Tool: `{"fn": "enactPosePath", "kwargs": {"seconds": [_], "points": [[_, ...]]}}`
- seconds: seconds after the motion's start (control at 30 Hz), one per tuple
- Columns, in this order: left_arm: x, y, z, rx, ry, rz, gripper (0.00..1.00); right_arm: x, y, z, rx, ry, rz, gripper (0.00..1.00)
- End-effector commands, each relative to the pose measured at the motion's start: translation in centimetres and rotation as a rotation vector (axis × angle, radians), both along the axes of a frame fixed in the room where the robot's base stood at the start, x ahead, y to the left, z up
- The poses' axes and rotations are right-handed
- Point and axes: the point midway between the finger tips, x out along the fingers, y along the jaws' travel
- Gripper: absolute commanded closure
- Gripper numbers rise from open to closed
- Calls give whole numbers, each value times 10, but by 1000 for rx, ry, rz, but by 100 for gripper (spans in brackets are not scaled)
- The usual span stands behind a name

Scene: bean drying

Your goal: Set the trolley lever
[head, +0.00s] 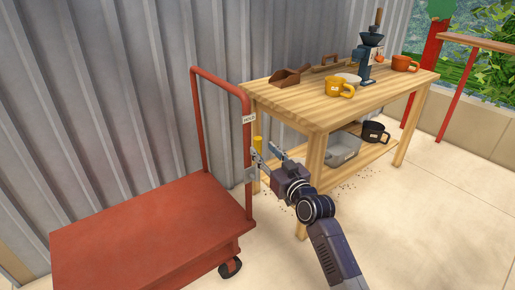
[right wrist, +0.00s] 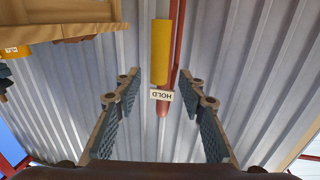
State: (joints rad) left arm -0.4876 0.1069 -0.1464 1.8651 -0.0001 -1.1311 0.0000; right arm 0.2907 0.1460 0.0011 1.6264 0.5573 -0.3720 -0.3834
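The red trolley (head: 150,230) stands left of the table, with a tall tubular handle frame (head: 192,110). A lever with a yellow grip (head: 257,143) is on the frame's near post and points up. A small white label (head: 249,118) is on the post above it. In the right wrist view the yellow grip (right wrist: 160,40) lies in line with the gap between the fingers, and the label (right wrist: 161,95) reads HOLD, upside down. My right gripper (head: 264,152) is open and empty, close to the lever; contact cannot be told. My left gripper is out of view.
A wooden table (head: 310,100) stands close to the right of the handle frame. A corrugated wall (head: 110,90) is behind. Floor at right is mostly clear.

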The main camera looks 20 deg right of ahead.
Motion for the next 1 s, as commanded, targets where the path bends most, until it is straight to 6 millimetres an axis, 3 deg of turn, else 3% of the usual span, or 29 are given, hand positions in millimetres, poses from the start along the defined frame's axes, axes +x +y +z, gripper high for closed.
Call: {"fn": "enactPosePath", "kwargs": {"seconds": [0.3, 0.73, 1.0], "points": [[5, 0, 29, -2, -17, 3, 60, 44, 7, -1, 2, 1, 0, 63], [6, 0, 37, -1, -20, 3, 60, 53, 8, -1, 0, 2, 0, 63], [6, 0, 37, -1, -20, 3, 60, 53, 8, -1, 0, 2, 0, 93]]}}
